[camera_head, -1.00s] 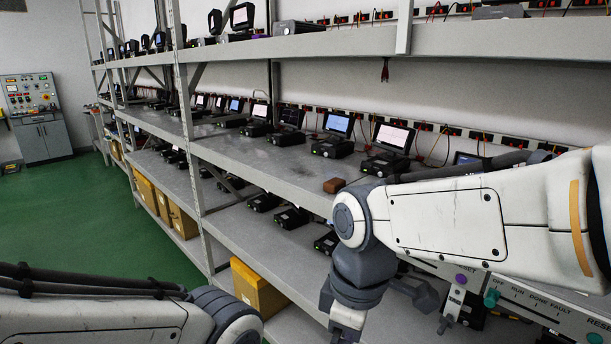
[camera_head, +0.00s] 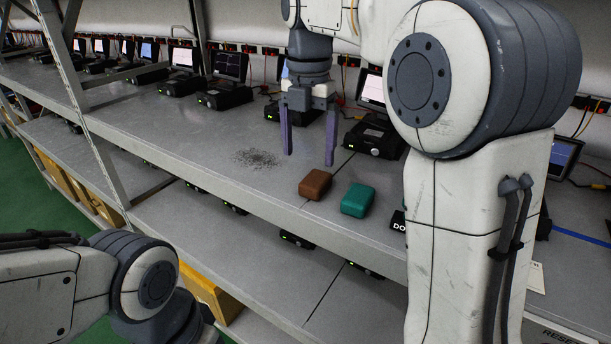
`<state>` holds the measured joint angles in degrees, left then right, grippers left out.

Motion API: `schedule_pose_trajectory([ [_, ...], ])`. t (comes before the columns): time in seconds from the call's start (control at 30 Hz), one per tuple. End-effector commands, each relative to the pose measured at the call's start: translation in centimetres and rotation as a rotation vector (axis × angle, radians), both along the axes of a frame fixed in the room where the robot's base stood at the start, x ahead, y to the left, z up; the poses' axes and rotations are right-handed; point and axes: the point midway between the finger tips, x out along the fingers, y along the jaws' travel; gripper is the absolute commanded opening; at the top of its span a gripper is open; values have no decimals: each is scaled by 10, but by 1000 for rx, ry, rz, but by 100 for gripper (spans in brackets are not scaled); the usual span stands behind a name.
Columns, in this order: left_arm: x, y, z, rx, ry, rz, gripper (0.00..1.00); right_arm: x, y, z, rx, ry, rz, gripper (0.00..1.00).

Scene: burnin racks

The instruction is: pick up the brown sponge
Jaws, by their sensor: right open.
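The brown sponge (camera_head: 315,184) lies on the middle shelf near its front edge. A teal sponge-like block (camera_head: 358,200) lies just to its right, with a small gap between them. My right gripper (camera_head: 309,160) points down over the shelf, its two purple-grey fingers spread apart with nothing between them. Its fingertips show just behind the brown sponge in the picture, apart from it. My left arm shows at the lower left, but its gripper is out of the picture.
Several small devices with screens, such as one black unit (camera_head: 224,94), stand along the back of the shelf (camera_head: 200,130). A dark speckled patch (camera_head: 257,158) lies left of the gripper. A rack post (camera_head: 75,90) rises at the left.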

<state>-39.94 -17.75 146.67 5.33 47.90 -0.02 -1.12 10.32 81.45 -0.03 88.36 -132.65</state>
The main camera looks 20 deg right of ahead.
Motion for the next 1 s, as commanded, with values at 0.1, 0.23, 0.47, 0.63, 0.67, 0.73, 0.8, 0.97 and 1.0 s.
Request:
schedule_pose_trajectory([
  [0.1,0,0,-3,0,0,0,0,-4,-10,-14,0,0,-17,92],
  [0.23,0,0,-4,0,0,0,0,-10,-18,-30,1,2,-31,92],
  [0.47,0,0,-6,0,0,0,0,-14,-22,-61,1,-1,-38,92],
  [0.63,0,0,-6,0,0,0,0,-12,-18,-65,1,-2,-33,92],
  [0.67,0,0,-6,0,0,0,0,-12,-18,-64,1,-2,-32,92],
  [0.73,0,0,-6,0,0,0,0,-12,-17,-64,1,-2,-31,92],
  [0.8,0,0,-6,0,0,0,0,-12,-17,-64,1,-2,-31,73],
  [0.97,0,0,-6,0,0,0,0,-12,-16,-64,1,-2,-30,12],
  [1.0,0,0,-6,0,0,0,0,-12,-16,-64,1,-2,-30,4],
])
